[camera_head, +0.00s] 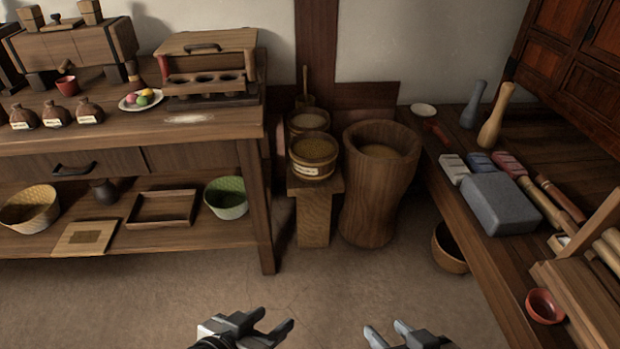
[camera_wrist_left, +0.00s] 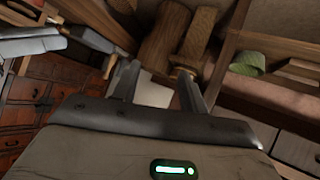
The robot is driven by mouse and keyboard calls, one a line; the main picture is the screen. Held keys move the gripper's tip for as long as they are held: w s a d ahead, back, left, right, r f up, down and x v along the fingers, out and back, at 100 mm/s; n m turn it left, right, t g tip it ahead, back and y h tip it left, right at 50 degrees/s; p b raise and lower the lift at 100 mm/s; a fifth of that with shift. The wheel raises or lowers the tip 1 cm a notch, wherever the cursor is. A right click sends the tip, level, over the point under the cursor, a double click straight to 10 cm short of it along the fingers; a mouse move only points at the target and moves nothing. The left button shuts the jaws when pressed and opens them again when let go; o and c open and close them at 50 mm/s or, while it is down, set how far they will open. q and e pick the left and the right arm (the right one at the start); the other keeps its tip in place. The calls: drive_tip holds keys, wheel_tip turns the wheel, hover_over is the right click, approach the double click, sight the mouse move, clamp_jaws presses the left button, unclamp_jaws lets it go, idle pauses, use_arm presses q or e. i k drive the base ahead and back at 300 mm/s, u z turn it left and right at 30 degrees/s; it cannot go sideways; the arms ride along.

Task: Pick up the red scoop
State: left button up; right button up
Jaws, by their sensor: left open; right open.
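A red, pinkish scoop (camera_head: 508,163) lies on the dark wooden bench at the right. It is the rightmost of a row with a blue scoop (camera_head: 480,163) and a white scoop (camera_head: 453,168). A grey block in front partly hides the row. My left gripper (camera_head: 273,321) is open and empty at the bottom of the head view, low and well left of the scoop. It also shows open in the left wrist view (camera_wrist_left: 158,75). My right gripper (camera_head: 387,329) is open and empty at the bottom, also apart from the scoop. I cannot make out the scoop in the left wrist view.
The grey block (camera_head: 498,204) and a wooden pestle (camera_head: 495,117) stand near the scoops. A red bowl (camera_head: 544,306) sits at the bench's near edge. A large wooden mortar (camera_head: 372,205) stands between bench and left table (camera_head: 205,136). The floor between is clear.

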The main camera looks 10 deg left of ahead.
sight(437, 133)
drive_tip(key=u, duration=1.45)
drive_tip(key=k, duration=0.1)
drive_tip(key=z, duration=2.15)
drive_tip(key=i, duration=1)
drive_tip(key=u, duration=0.35)
